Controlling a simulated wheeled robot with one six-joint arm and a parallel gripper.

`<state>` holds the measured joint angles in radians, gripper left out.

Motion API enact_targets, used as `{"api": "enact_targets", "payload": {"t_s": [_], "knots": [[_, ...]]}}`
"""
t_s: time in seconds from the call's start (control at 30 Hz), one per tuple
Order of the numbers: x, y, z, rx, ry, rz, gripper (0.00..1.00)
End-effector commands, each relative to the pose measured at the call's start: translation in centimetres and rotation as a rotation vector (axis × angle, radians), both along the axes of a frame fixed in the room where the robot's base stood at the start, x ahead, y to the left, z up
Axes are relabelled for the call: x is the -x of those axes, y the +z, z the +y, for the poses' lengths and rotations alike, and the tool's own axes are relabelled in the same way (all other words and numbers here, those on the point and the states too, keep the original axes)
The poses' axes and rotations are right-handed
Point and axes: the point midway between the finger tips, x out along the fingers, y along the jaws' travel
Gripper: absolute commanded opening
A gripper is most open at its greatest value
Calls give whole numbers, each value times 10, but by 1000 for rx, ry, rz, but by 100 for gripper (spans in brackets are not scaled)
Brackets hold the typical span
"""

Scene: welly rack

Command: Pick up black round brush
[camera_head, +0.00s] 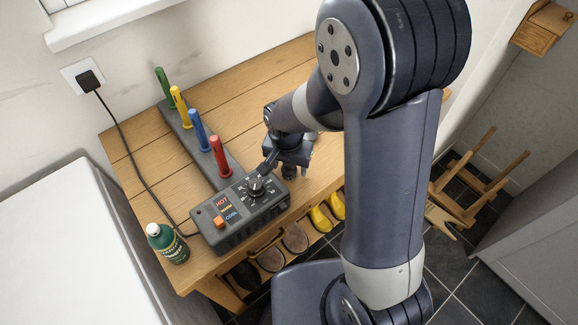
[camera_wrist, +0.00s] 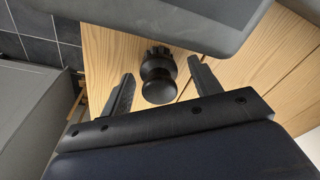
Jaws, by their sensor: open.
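The black round brush (camera_wrist: 158,80) shows in the wrist view as a dark, round-knobbed piece with a ridged far end. It stands over the wooden bench top between my two fingers. My gripper (camera_head: 279,167) is open over the right part of the bench, beside the control box; in the wrist view its fingers lie either side of the brush, with a visible gap on each side. In the head view the brush cannot be told apart clearly from my dark gripper.
The control box (camera_head: 238,228) with a dial lies close by. A rack (camera_head: 187,135) with coloured pegs stands behind it. A green bottle (camera_head: 168,243) is at the front-left corner. Boots (camera_head: 321,219) sit below the bench (camera_head: 241,89). A wooden stool (camera_head: 470,207) is at right.

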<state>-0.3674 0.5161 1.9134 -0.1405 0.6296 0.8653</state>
Motion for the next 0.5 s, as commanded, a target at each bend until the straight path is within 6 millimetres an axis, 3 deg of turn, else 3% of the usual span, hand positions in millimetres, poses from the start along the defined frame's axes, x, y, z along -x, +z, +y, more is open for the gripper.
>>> {"api": "enact_targets", "payload": {"t_s": [0.33, 0.5], "knots": [[-1, -7, 0, -1, 0, -1, 60], [-1, -7, 0, -1, 0, -1, 46]]}}
